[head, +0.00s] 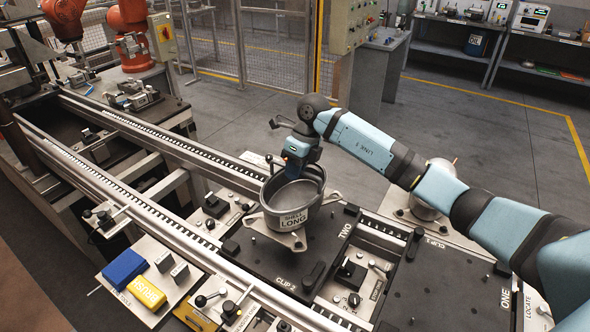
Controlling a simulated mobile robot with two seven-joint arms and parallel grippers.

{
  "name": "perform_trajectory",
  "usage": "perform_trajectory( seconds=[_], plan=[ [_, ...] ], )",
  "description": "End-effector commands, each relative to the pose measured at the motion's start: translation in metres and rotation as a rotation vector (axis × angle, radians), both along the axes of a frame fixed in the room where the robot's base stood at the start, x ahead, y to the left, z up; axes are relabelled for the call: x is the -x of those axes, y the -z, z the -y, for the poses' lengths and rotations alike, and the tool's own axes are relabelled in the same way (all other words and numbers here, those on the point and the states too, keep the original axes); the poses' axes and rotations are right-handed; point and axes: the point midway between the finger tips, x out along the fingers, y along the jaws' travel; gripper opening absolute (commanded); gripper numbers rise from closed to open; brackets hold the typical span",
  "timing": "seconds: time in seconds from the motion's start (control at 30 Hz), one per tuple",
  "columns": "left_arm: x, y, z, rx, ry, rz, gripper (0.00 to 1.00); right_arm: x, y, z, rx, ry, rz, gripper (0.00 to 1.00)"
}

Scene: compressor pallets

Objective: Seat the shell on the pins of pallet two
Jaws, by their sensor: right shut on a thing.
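The shell (293,218) is a grey metal pot with the words SHELL LONG on its front and foot tabs at its base. It is upright over the far left part of pallet two (283,266), a black plate marked TWO and CLIP 2. My right gripper (294,172) comes down from above and is shut on the shell's rim at the back. I cannot tell whether the shell's feet touch the plate or sit slightly above it. The pins under the shell are hidden by it. My left gripper is not in view.
Pallet one (445,285) lies to the right, its top bare apart from small pins. A second metal vessel (438,186) stands behind my right arm, partly hidden. A side shelf at the front left holds a blue block (124,267) and a yellow brush (147,293). Conveyor rails run alongside.

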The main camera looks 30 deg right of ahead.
Motion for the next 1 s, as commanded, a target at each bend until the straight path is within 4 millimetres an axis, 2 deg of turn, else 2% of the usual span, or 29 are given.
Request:
perform_trajectory(
  seconds=[0.1,0.27,0.8,1.0],
  plan=[
    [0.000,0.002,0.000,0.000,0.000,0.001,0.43,-0.002,-0.004,0.001,0.013,0.001,0.018,0.00],
    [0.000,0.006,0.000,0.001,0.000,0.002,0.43,-0.001,0.004,0.000,0.013,0.002,0.018,0.00],
    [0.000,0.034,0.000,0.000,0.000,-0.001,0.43,-0.001,0.043,0.000,0.013,0.001,0.018,0.00],
    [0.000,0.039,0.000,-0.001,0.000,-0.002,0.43,-0.002,0.052,0.000,0.013,0.001,0.018,0.00]
  ],
)
